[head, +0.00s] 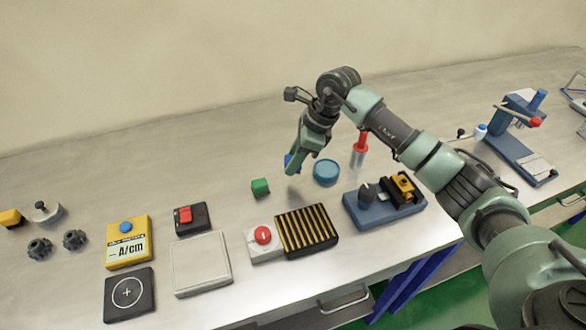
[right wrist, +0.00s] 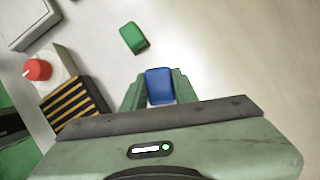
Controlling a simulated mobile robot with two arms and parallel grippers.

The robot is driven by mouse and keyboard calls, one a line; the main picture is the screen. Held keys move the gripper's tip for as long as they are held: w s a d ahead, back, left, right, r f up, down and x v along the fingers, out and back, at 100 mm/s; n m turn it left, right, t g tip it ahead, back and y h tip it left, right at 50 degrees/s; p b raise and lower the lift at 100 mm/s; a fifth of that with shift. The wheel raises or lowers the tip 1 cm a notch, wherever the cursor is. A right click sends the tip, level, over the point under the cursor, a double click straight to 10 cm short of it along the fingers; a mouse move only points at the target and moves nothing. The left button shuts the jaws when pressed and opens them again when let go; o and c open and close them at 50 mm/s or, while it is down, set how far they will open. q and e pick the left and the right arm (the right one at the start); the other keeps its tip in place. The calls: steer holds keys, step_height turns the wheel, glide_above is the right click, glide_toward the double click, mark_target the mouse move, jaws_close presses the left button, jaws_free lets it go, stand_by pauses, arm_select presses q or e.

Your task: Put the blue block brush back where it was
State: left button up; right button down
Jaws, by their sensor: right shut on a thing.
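The blue block brush (right wrist: 159,85) sits between the two fingers of my right gripper in the right wrist view. In the head view only a small blue part of it (head: 288,160) shows beside the fingers. My right gripper (head: 294,165) points down over the middle of the table and is shut on the brush. A faint shadow below suggests the brush is a little above the table top. A green block (head: 260,187) stands just left of it and also shows in the right wrist view (right wrist: 134,38). My left gripper is not in view.
A blue round lid-like disc (head: 326,172) and a red-handled tool (head: 361,143) are close on the right. In front are a striped black-and-yellow pad (head: 306,231), a red button box (head: 263,238) and a blue fixture (head: 380,211). The table behind and left of the green block is clear.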

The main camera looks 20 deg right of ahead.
mark_target(293, 182)
step_height(293, 182, down, 4)
steer(key=shift+f+p, duration=0.25)
steer(key=shift+p, duration=0.3)
steer(key=shift+f, duration=0.1)
steer(key=shift+f, duration=0.15)
steer(key=c, duration=1.1)
jaws_free()
